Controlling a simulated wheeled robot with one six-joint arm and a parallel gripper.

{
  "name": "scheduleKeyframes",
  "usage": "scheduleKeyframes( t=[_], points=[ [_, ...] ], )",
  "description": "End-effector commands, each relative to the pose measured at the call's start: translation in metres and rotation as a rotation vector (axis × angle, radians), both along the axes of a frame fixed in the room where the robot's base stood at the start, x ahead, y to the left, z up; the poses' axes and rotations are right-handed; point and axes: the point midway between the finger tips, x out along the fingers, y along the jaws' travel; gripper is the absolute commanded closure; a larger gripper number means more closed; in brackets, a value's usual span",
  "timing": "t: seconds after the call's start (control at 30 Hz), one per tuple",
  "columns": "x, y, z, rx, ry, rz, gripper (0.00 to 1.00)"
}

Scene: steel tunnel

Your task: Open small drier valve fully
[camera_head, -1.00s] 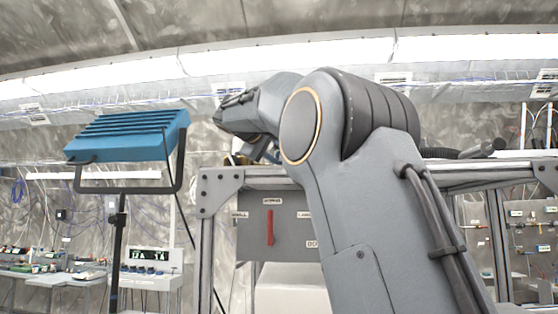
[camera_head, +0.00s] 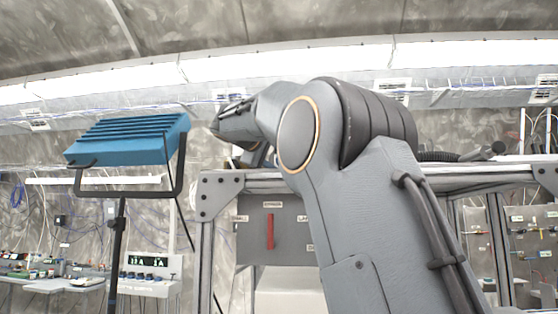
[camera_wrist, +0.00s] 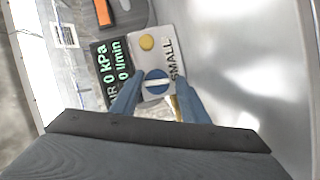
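The small drier valve knob (camera_wrist: 157,83), a round blue knob with a white bar across its face, is in the middle of the wrist view. It sits on a light panel beside the printed word SMALL. The white bar lies roughly level in the picture. My gripper (camera_wrist: 159,88) has its two blue fingers apart, one on each side of the knob, with the tips close to its edge. I see no clear contact. In the head view my own arm hides the gripper and the valve.
A dark display (camera_wrist: 112,68) reading 0 kPa and 0 l/min is left of the knob. A yellow button (camera_wrist: 147,42) is above it. A bare metal surface (camera_wrist: 245,60) lies right. In the head view a blue lamp (camera_head: 128,140) stands left and a red handle (camera_head: 270,231) is on a grey panel.

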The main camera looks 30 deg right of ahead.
Motion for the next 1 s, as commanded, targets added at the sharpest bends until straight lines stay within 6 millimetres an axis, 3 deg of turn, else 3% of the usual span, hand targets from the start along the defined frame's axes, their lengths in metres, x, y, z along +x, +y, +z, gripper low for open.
scheduleKeyframes(
  t=[0.67,0.87,1.0],
  points=[
    [-0.003,-0.001,0.011,0.002,-0.023,0.002,0.51],
    [-0.005,-0.002,0.015,0.134,-0.112,0.0,0.51],
    [-0.007,-0.006,0.017,0.323,-0.24,-0.004,0.51]
  ],
)
